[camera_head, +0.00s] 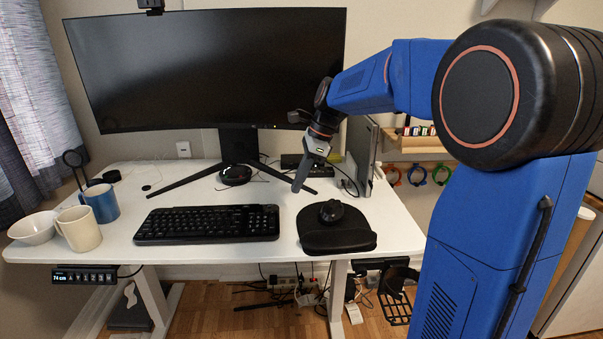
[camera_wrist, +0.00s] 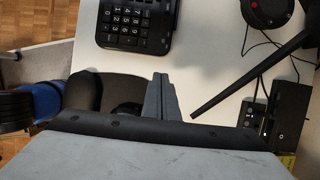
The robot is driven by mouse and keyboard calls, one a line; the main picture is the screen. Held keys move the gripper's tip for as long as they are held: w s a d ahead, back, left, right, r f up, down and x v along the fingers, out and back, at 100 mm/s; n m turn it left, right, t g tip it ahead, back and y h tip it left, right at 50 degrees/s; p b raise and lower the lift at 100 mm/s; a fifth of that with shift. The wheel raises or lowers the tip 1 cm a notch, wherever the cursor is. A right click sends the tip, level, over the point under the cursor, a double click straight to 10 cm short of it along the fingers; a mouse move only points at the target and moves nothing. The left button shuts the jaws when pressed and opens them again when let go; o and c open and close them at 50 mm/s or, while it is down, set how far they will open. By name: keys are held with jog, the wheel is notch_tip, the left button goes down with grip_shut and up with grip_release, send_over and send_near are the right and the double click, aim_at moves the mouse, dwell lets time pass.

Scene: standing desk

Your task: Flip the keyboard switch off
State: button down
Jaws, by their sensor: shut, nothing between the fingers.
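The black keyboard (camera_head: 208,224) lies flat near the front of the white desk, left of the mouse pad. In the wrist view its number-pad end (camera_wrist: 135,22) shows at the top. I cannot make out its switch in either view. My gripper (camera_head: 297,189) points down and slightly left, to the right of and behind the keyboard's right end, apart from it. In the wrist view my gripper's fingers (camera_wrist: 160,78) are together with nothing between them, below the keyboard in the picture.
A black mouse (camera_head: 331,211) sits on a dark mouse pad (camera_head: 336,238) just right of the keyboard. The monitor stand leg (camera_head: 185,179) reaches out behind the keyboard. A blue mug (camera_head: 101,203), cream mug (camera_head: 78,229) and white bowl (camera_head: 34,228) stand at the left.

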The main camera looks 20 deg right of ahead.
aim_at(274, 206)
jog(key=x, duration=0.4)
jog(key=shift+a+f, duration=0.15)
jog(key=shift+f, duration=0.2)
jog(key=shift+w+a+r, duration=0.1)
jog(key=shift+w+a, duration=0.05)
jog(key=shift+a, duration=0.4)
jog(key=shift+w+a+r, duration=0.1)
jog(key=shift+w+a, duration=0.1)
jog(key=shift+a, duration=0.35)
jog(key=shift+w+a, duration=0.25)
jog(key=shift+a, duration=0.45)
